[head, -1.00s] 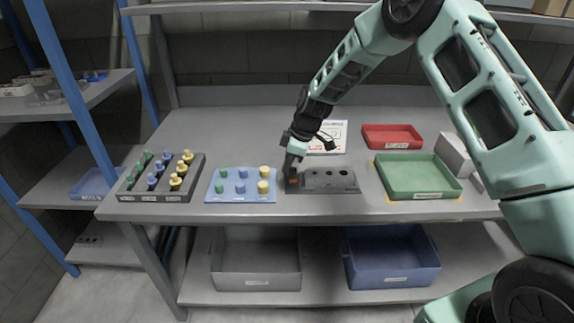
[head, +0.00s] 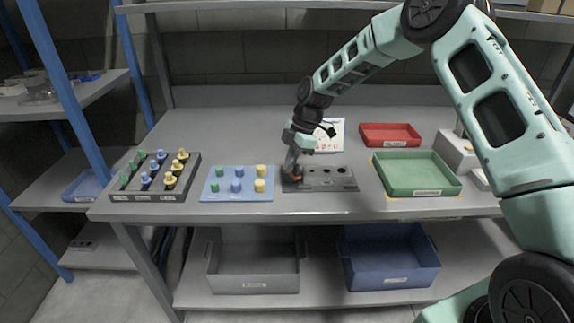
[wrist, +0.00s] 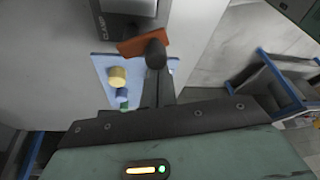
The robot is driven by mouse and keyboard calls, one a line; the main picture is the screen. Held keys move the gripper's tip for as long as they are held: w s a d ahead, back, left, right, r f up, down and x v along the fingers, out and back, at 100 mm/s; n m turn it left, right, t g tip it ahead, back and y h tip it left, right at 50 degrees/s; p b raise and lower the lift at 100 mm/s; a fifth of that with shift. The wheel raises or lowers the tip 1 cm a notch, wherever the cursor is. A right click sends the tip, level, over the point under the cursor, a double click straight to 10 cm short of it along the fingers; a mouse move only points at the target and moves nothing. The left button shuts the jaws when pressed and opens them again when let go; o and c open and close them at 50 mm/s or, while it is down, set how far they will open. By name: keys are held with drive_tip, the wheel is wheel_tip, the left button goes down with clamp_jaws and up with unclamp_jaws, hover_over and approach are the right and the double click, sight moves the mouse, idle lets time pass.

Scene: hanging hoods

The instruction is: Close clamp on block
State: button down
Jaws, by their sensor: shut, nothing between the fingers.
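In the wrist view the orange lever (wrist: 145,42) lies across the picture beside a dark plate marked CLAMP (wrist: 118,18). My gripper (head: 291,172) points down over the block's left end, with its fingers shut and empty. In the wrist view the dark fingertip (wrist: 156,54) overlaps the lever's lower edge; I cannot tell whether they touch. The gripper partly hides the clamp in the head view.
A blue board (head: 238,196) with coloured pegs is just left of the block. A dark peg rack (head: 150,197) stands farther left. A green tray (head: 415,190) and red tray (head: 390,142) are to the right. A printed sheet (head: 333,125) lies behind.

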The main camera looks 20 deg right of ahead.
sight(299, 175)
drive_tip(key=n, duration=0.2)
drive_tip(key=d+n+g, duration=0.1)
drive_tip(key=n, duration=0.2)
drive_tip(key=shift+d+n+g, duration=0.35)
drive_tip(key=shift+n+g, duration=0.05)
drive_tip(key=n, duration=0.1)
drive_tip(key=d+n+g+h, duration=0.1)
drive_tip(key=n, duration=0.3)
drive_tip(key=shift+w+d+h, duration=0.2)
drive_tip(key=shift+w+h, duration=0.1)
drive_tip(key=shift+h, duration=0.1)
drive_tip(key=shift+d, duration=0.15)
drive_tip(key=shift+w, duration=0.15)
